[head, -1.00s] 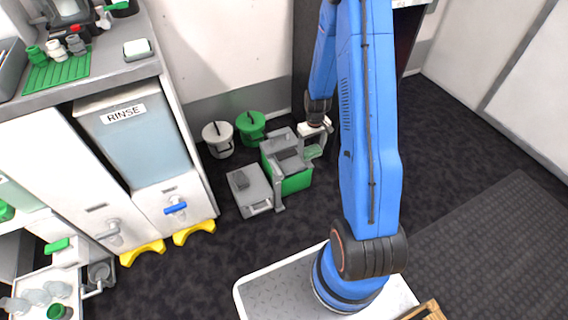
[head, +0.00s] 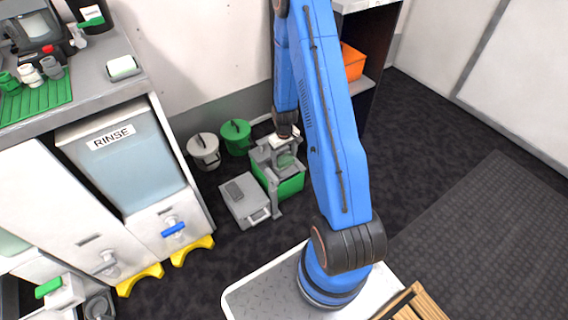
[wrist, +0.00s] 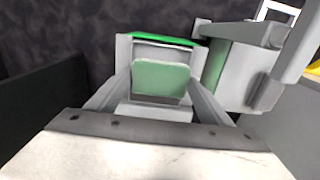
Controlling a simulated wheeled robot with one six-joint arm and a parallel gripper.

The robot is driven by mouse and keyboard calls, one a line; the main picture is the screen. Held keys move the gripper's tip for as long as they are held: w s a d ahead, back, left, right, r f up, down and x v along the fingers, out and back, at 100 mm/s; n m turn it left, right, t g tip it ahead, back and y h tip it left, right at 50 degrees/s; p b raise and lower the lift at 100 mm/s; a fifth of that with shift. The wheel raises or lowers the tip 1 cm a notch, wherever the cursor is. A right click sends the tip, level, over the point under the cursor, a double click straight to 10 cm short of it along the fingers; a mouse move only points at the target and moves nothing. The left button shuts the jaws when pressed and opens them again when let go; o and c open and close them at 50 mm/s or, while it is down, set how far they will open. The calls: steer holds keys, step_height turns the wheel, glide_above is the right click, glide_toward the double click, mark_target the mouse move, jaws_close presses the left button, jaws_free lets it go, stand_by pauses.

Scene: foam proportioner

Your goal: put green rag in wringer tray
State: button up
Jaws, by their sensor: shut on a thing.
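The green rag (wrist: 160,82) is a pale green flat piece held between the fingers of my gripper (wrist: 160,98). In the head view the rag (head: 286,161) hangs below my gripper (head: 285,150), over the green mop bucket (head: 292,186). The grey wringer (head: 262,157) sits on this bucket. In the wrist view the bucket's bright green rim (wrist: 165,40) shows just beyond the rag, with grey wringer parts (wrist: 235,75) to the right. The tray floor is mostly hidden by the rag and gripper. I cannot tell whether the rag touches the tray.
A grey box (head: 245,201) stands on the floor left of the bucket. A white pail (head: 203,150) and a green pail (head: 236,136) stand behind, near the wall. A dark shelf unit with an orange bin (head: 352,62) is at the back right. The dark floor at right is open.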

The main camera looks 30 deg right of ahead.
mark_target(285, 159)
steer(key=shift+f, duration=2)
steer(key=shift+f, duration=0.15)
steer(key=o, duration=1.1)
steer(key=shift+c, duration=0.2)
